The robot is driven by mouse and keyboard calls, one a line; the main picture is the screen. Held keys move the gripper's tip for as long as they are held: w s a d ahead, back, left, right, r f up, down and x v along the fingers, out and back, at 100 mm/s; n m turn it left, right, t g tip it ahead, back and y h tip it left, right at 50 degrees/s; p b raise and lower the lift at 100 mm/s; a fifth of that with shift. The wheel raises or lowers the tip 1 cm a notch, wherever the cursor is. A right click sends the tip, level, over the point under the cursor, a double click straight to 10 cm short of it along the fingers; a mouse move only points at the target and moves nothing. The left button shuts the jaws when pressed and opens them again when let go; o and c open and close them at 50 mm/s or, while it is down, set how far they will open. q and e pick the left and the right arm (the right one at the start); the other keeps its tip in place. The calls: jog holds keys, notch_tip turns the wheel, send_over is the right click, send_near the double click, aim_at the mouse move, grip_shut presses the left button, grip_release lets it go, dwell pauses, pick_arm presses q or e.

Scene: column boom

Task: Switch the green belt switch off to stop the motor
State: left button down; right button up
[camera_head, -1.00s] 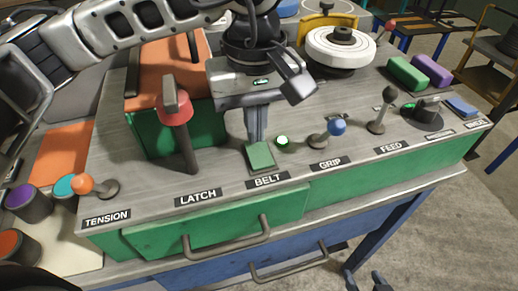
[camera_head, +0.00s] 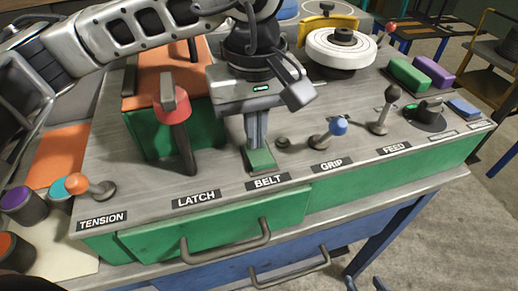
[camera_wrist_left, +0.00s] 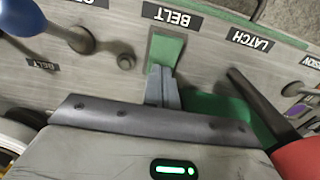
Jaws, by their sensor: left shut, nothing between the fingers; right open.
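The green belt switch (camera_head: 262,160) is a rocker on the console top behind the BELT label (camera_head: 268,181). It also shows in the left wrist view (camera_wrist_left: 167,48). My left gripper (camera_head: 258,146) is shut and empty, pointing down, with its fingertips at the far part of the switch, appearing to touch it. The fingers (camera_wrist_left: 160,88) cover that part in the left wrist view. The small round lamp (camera_head: 283,142) right of the switch is dark. My right gripper (camera_head: 364,286) is open at the bottom edge, mostly out of view.
The red-topped latch lever (camera_head: 175,120) stands close left of my left gripper. The blue-knobbed grip lever (camera_head: 338,126) and the feed lever (camera_head: 386,108) stand to the right. An orange-knobbed tension lever (camera_head: 78,184) is at far left. A white wheel (camera_head: 341,50) is behind.

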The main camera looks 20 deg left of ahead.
pick_arm(q)
notch_tip(320, 180, up, 7)
jog(key=p, duration=0.3)
dwell(0.5)
dwell(0.4)
